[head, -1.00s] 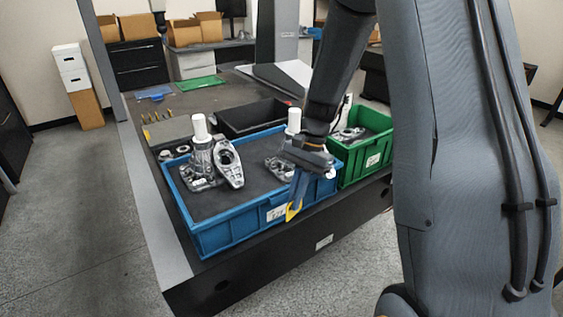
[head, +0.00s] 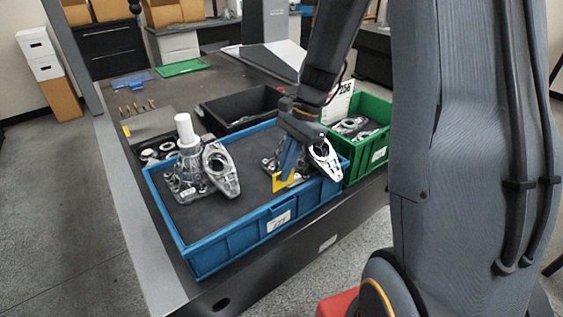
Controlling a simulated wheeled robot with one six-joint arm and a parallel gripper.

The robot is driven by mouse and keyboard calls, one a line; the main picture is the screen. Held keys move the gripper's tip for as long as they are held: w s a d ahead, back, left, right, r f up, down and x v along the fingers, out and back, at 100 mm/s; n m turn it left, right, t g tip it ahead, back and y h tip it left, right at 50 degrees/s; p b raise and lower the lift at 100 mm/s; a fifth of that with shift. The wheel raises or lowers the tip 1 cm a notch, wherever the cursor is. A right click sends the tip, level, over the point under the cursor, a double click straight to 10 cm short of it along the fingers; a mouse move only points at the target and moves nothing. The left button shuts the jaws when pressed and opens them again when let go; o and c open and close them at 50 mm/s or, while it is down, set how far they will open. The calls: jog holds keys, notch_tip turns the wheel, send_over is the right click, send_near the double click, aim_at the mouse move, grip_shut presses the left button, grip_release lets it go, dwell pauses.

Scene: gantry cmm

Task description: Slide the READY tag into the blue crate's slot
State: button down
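The blue crate (head: 225,240) sits on the dark table and holds metal castings on a dark liner. A white label (head: 278,221) with dark marks shows on its front wall; I cannot tell the slot's edges. My gripper (head: 284,182) points down over the right part of the crate, with a blue finger and a yellow tip. I cannot make out a tag marked READY.
A green crate (head: 378,155) with metal parts stands to the right, and a white card (head: 339,102) reading 256 stands at its back. A black bin (head: 213,110) is behind. A red object (head: 337,304) shows at the bottom.

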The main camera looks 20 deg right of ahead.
aim_at(284, 186)
jog(key=shift+f+b, duration=1.15)
jog(key=shift+f, duration=0.1)
jog(key=shift+r, duration=0.2)
jog(key=shift+f, duration=0.15)
jog(key=shift+a+f, duration=0.15)
jog(key=shift+f, duration=0.75)
jog(key=shift+s+f, duration=0.1)
jog(key=shift+f, duration=0.15)
jog(key=shift+f, duration=1.3)
dwell(1.1)
jog(key=shift+f, duration=0.35)
